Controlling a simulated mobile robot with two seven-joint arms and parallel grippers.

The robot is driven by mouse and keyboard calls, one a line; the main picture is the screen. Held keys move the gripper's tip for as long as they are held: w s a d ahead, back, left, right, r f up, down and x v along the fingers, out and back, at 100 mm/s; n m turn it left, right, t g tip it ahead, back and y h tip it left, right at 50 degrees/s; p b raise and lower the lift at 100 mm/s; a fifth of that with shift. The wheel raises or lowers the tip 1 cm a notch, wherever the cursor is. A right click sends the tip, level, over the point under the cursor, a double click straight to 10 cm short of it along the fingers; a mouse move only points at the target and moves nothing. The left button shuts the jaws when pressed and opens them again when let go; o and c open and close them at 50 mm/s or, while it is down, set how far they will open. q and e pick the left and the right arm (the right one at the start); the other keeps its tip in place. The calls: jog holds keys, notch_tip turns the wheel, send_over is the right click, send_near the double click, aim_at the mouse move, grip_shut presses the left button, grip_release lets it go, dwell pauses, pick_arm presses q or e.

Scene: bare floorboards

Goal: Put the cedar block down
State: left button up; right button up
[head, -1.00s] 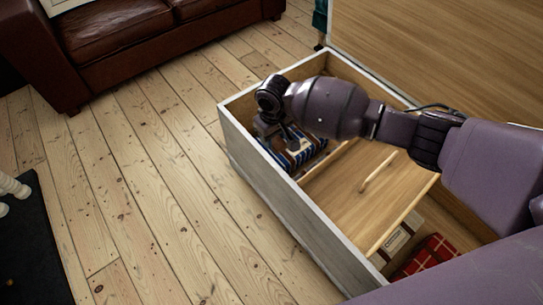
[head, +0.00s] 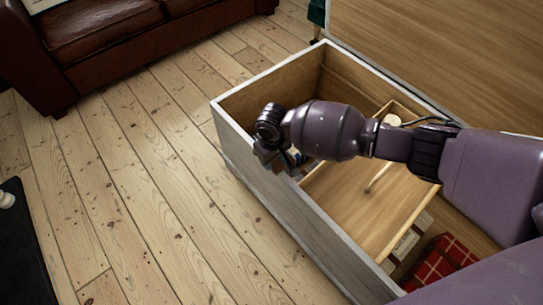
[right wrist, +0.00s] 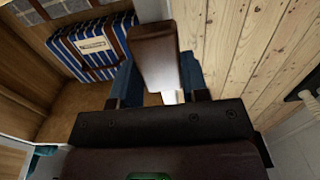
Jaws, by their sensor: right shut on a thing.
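The cedar block (right wrist: 155,58) is a dark reddish-brown bar in the right wrist view. My right gripper (right wrist: 160,85) is shut on it, with blue finger parts at its sides. In the head view my right gripper (head: 276,160) is at the long left wall of an open wooden drawer (head: 262,200), and I cannot make out the block there. In the wrist view the block lies across the line between the drawer's inside and the floorboards. I cannot tell its height over the floor. My left gripper is not in view.
A blue striped case (right wrist: 95,45) lies inside the drawer. The drawer also holds a wooden tray with a handle (head: 378,177) and a red plaid thing (head: 440,262). Bare floorboards (head: 150,190) lie clear left of the drawer. A brown leather sofa (head: 130,40) stands behind.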

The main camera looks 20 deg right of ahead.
jog(key=shift+f, duration=0.1)
jog(key=o, duration=0.9)
jog(key=shift+w+r, duration=0.1)
jog(key=shift+r, duration=0.4)
pick_arm(q)
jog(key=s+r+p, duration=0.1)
jog(key=p, duration=0.3)
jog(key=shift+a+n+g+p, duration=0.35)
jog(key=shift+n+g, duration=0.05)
pick_arm(e)
notch_tip(320, 180, up, 11)
jog(key=shift+r, duration=0.2)
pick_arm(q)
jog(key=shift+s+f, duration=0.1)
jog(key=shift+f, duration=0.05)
